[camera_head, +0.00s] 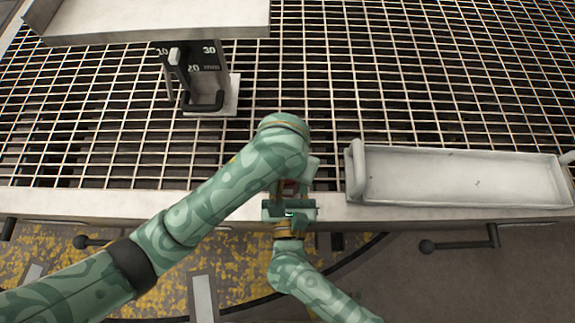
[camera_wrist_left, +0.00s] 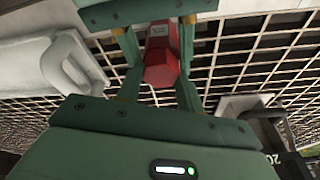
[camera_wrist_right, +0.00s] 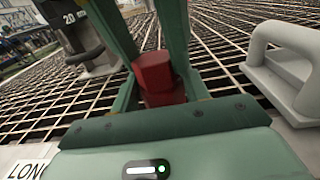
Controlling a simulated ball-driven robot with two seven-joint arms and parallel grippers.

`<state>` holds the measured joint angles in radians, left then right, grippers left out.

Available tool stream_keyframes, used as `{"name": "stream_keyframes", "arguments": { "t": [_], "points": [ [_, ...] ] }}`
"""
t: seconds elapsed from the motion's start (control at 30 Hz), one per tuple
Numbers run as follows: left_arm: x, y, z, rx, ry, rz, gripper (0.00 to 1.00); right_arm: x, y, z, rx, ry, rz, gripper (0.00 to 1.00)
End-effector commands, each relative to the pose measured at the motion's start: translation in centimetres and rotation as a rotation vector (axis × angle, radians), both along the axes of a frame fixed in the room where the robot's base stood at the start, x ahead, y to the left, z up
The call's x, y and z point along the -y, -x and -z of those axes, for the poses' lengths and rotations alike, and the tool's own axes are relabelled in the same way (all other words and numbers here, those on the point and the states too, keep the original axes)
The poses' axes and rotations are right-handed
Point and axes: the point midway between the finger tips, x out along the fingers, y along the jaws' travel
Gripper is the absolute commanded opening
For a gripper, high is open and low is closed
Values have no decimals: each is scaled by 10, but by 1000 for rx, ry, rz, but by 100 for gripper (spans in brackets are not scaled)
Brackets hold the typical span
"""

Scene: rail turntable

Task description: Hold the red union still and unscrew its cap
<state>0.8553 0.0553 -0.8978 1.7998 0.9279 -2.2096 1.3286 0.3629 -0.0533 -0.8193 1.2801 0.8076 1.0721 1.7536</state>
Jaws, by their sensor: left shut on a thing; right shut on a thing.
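The red union (camera_wrist_left: 161,62) sits between the two green fingers of my left gripper in the left wrist view, with a small pale label on it. In the right wrist view the red union (camera_wrist_right: 158,78) shows as stacked faceted parts between the fingers of my right gripper. My left gripper (camera_head: 287,188) and my right gripper (camera_head: 289,213) meet close together at the table's front edge, and both are shut on the union. In the head view the arms hide nearly all of it. I cannot tell which part is the cap.
A pale tray with raised handles (camera_head: 460,178) lies right of the grippers. A stand marked in mm (camera_head: 211,75) is at the back left, below a grey plate (camera_head: 150,20). Open metal grating (camera_head: 330,75) covers the table. Dark levers (camera_head: 465,243) stick out in front.

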Motion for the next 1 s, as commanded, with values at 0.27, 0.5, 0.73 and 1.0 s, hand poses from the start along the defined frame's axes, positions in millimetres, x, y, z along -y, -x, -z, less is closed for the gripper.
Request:
{"name": "stream_keyframes", "arguments": {
  "t": [0.27,0.5,0.73,1.0],
  "points": [
    [-2,3,5,-11,-11,-30,5,-1,-2,-4,11,5,-1,4],
    [1,4,6,-19,-37,-444,0,-2,-2,-5,15,5,-2,5],
    [-3,1,6,-7,-49,-536,0,-4,-1,-6,15,3,-5,4],
    [-4,-1,5,-4,-46,-537,61,-5,0,-6,13,1,-6,4]
  ]
}}
